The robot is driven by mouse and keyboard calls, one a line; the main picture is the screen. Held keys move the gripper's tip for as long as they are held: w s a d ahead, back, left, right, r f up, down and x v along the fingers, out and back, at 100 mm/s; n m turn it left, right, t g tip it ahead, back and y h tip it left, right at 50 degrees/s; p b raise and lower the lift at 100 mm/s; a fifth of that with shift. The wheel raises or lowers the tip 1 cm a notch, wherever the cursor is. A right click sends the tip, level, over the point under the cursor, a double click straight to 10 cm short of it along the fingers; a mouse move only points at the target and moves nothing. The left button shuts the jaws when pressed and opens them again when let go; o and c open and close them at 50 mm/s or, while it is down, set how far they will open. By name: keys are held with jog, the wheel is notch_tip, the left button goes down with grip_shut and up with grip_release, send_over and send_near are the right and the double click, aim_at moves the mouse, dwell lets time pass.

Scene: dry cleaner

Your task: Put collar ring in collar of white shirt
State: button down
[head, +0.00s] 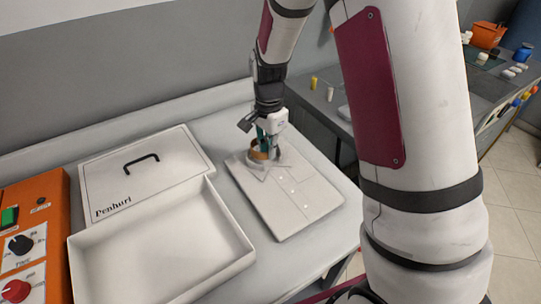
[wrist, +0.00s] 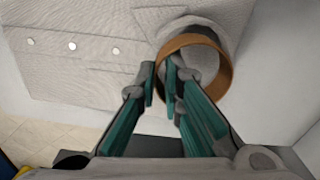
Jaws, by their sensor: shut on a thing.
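The white shirt (head: 290,199) lies folded flat on the light table, its collar end toward the back. It also shows in the wrist view (wrist: 85,70), with a row of buttons. The collar ring (wrist: 222,62) is an orange-brown band. My gripper (wrist: 163,82) is shut on the near wall of the ring, one finger inside it and one outside. In the head view my gripper (head: 262,150) points down over the collar, and the ring (head: 257,155) shows partly behind the fingers. The ring is at the collar; I cannot tell whether it is touching the fabric.
An open white box (head: 160,245) stands left of the shirt, with its lid (head: 145,175) marked "Penhuri" behind it. An orange control panel (head: 35,240) is at the far left. A grey side table (head: 325,105) stands behind right.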

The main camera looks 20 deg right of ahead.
aim_at(271, 164)
jog(key=shift+w+d, duration=0.4)
jog(key=shift+w, duration=0.05)
jog(key=shift+f, duration=1.8)
jog(key=shift+f, duration=0.1)
jog(key=c, duration=1.7)
grip_release()
